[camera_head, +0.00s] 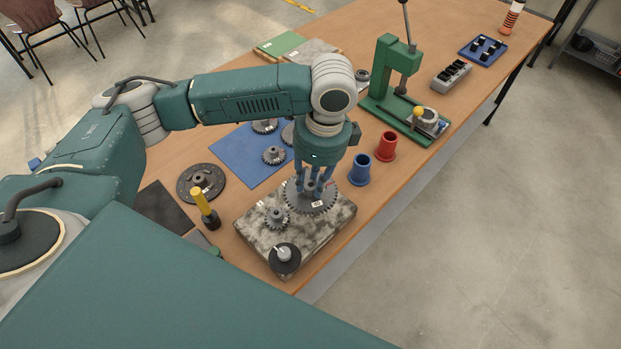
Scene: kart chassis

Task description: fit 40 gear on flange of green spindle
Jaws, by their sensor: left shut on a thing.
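My left gripper (315,187) comes down from above over the speckled stone slab (328,228). It is shut on the hub of a large grey toothed gear (322,206) with a small white label, too small to read. The gear lies flat at the back of the slab; I cannot tell whether it rests on something or hangs just above. A smaller labelled gear (277,218) stands left of it, close to its teeth. A black disc with a pale pin (285,256) is at the slab's front corner. I see no clearly green spindle; the gear and fingers hide what is beneath.
A blue mat (238,158) with several gears lies behind. A dark disc (201,183) and a yellow-handled tool (204,205) are at left. Blue (360,170) and red (386,147) flanged bushes stand right, near the table edge. A green press (391,75) stands farther back.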

